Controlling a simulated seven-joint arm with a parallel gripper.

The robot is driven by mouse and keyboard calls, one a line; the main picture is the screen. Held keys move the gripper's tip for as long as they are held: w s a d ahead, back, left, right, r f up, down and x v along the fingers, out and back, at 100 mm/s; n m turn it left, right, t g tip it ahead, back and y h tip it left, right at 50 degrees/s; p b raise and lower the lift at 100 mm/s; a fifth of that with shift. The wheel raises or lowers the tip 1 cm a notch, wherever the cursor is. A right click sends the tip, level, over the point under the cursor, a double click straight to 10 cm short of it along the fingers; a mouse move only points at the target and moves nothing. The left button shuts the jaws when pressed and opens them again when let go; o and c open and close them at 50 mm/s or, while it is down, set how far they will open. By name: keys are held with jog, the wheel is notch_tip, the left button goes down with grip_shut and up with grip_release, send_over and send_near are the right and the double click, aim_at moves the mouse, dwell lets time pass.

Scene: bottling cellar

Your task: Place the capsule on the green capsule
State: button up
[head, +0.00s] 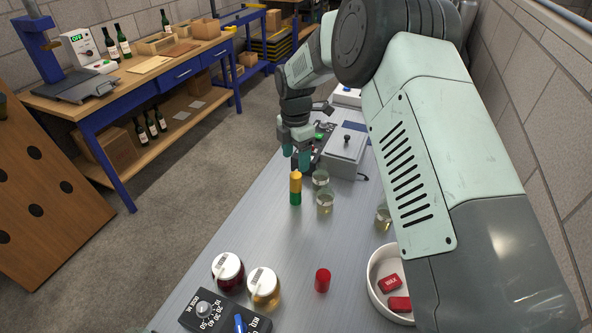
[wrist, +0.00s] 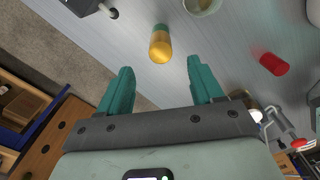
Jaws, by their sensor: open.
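A yellow-orange capsule (head: 295,181) stands upright on the green capsule (head: 295,198), the two stacked on the grey bench. In the wrist view the yellow capsule (wrist: 160,49) faces the camera, and only a strip of the green capsule (wrist: 161,28) shows past it. My gripper (head: 297,160) is open and empty, a little above the stack in the head view. In the wrist view my gripper (wrist: 160,68) has its fingers spread wide, with the yellow capsule beyond their tips and clear of both. A red capsule (head: 322,280) stands apart nearer the front; it also shows in the wrist view (wrist: 274,64).
Glasses (head: 325,203) stand just right of the stack, close to it. A grey box (head: 345,152) is behind. White-lidded jars (head: 228,271), a dark dial box (head: 222,312) and a white bowl (head: 374,264) with red wax blocks are in front. Bench left of the red capsule is partly clear.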

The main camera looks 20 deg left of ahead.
aim_at(296, 175)
jog(key=shift+r, duration=1.6)
jog(key=s+d+r+m+t, duration=0.1)
jog(key=s+d+r+m, duration=0.2)
jog(key=d+r+m, duration=0.5)
jog(key=s+d+r+m+t, duration=0.2)
jog(key=s+d+r+m, duration=0.15)
jog(key=d+r, duration=0.9)
jog(key=s+d+r+m+t, duration=0.1)
jog(key=s+d+r+m, duration=0.6)
jog(key=s+d+m, duration=0.15)
jog(key=s+d+f+m, duration=0.1)
jog(key=s+d+m, duration=0.2)
jog(key=s, duration=0.4)
jog(key=s+d+m+t, duration=0.1)
jog(key=s+d+m, duration=0.2)
jog(key=s+m, duration=0.3)
jog(key=shift+s+d+f+t, duration=0.3)
jog(key=shift+s+f, duration=0.05)
jog(key=shift+s, duration=0.15)
